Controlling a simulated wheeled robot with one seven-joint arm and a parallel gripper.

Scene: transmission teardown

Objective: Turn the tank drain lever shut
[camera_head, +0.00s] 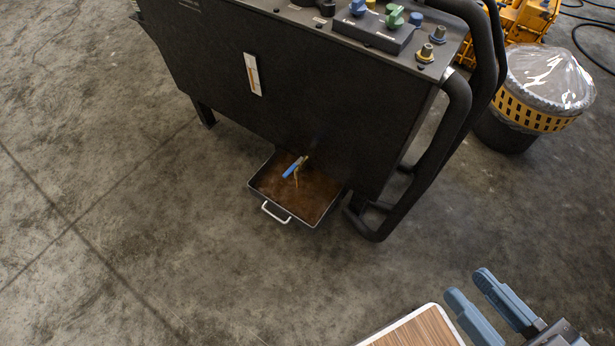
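The drain lever is a small blue handle (292,168) low on the front of the black tank (290,95), with a brass-coloured valve beside it. It points out and down to the left. A thin brownish strand (296,180) hangs below the valve over a drip tray (272,212) on the floor. My gripper (475,285) is at the lower right, its two blue-grey fingers apart and empty. It is well away from the lever.
A thick black tubular handle (455,115) runs down the tank's right side. A plastic-covered bin (525,110) stands at the upper right. A wood-topped surface (420,330) is at the bottom. The concrete floor (120,220) in front and left is clear.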

